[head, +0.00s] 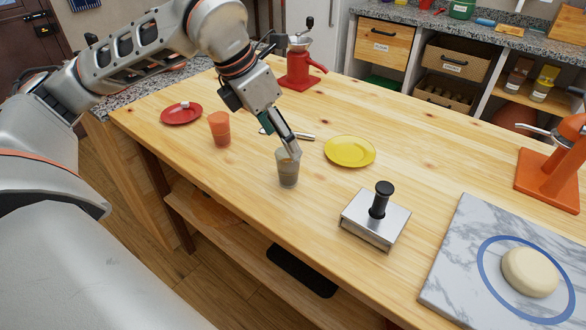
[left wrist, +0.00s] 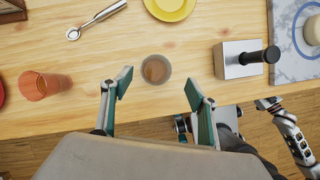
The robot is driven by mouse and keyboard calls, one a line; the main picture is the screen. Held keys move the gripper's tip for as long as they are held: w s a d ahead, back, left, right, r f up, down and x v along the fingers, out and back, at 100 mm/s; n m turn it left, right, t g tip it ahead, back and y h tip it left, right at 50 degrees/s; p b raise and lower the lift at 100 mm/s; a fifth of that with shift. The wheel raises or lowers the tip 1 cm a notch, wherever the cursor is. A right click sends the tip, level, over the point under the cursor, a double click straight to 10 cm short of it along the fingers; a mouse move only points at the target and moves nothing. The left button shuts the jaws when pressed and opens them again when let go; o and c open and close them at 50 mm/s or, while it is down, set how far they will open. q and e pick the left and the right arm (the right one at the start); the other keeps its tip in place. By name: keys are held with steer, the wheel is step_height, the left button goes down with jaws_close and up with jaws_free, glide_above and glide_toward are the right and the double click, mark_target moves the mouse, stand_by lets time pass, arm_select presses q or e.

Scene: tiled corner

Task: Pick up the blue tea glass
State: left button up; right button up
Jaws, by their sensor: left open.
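A small see-through glass (head: 288,170) with brown contents stands upright on the wooden table, near its front edge. It looks greyish rather than clearly blue. It also shows in the left wrist view (left wrist: 156,69), seen from above. My left gripper (head: 289,150) points down at the glass's rim and partly overlaps it in the head view. In the wrist view my left gripper's fingers (left wrist: 159,88) are spread wide and empty, with the glass centred just beyond their tips. Part of my right arm shows at the lower right of the wrist view; its gripper's state is unclear.
An orange cup (head: 219,128) and red plate (head: 181,113) stand left of the glass. A yellow plate (head: 349,151) and a metal spoon-like tool (left wrist: 97,19) lie behind it. A metal box with a black knob (head: 376,218) and a marble board (head: 465,275) are to the right.

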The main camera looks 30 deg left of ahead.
mark_target(288, 157)
arm_select(q)
steer(key=shift+w+a+f, duration=0.15)
steer(key=shift+a+f, duration=0.15)
steer(key=x, duration=0.4)
steer(key=b+x, duration=0.1)
steer(key=x, duration=0.1)
steer(key=shift+s+a+f, duration=0.1)
steer(key=shift+s+f, duration=0.1)
steer(key=shift+f, duration=0.15)
steer(key=shift+w+f, duration=0.25)
steer(key=shift+f, duration=0.05)
steer(key=shift+r, duration=0.1)
steer(key=c, duration=1.4)
